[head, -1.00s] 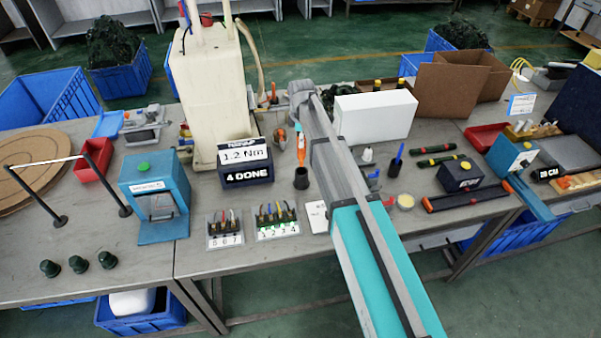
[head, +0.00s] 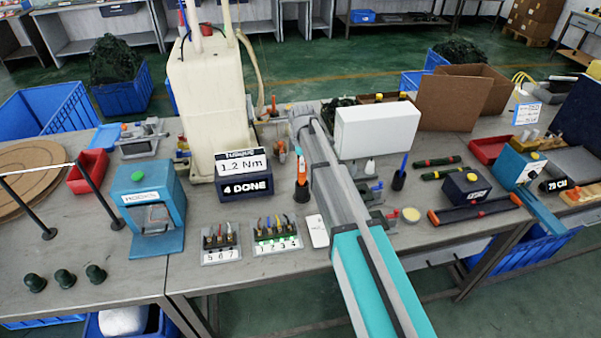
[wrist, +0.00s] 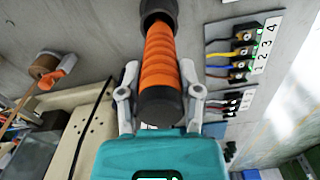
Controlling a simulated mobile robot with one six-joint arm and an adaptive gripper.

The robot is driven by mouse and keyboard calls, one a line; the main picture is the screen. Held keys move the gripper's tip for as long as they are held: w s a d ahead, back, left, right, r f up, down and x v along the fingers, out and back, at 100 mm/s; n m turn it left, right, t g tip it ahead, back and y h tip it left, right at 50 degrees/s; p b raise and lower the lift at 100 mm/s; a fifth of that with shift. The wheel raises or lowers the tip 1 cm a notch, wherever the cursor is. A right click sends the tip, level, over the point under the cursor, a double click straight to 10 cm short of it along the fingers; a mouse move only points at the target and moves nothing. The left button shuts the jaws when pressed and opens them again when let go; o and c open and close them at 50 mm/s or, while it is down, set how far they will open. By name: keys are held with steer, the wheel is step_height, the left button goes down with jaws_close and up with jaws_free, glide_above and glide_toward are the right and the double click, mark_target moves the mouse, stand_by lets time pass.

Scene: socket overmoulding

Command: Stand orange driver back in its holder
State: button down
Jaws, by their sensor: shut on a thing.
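The orange driver (wrist: 158,58) has an orange ribbed grip with black ends. It also shows upright in the head view (head: 302,167), left of my arm. My gripper (wrist: 159,76) is shut on the driver's grip, one finger on each side. The holder, a small black cup (head: 302,194), stands on the table directly under the driver. In the wrist view the driver's far end meets a dark round part at the top edge. The driver's lower end is at the cup's mouth; how deep it sits inside is hidden.
Numbered connector blocks (head: 277,244) lie in front. A white box (head: 376,131) stands behind right, and a blue pen in a black cup (head: 399,179) stands right of my arm.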

steer(key=shift+f, duration=0.1)
steer(key=shift+f+b, duration=1.8)
steer(key=shift+b, duration=0.1)
steer(key=shift+f, duration=0.15)
steer(key=shift+c, duration=1.4)
jaws_free()
steer(key=shift+r, duration=0.25)
step_height(320, 180, up, 12)
steer(key=p, duration=1.2)
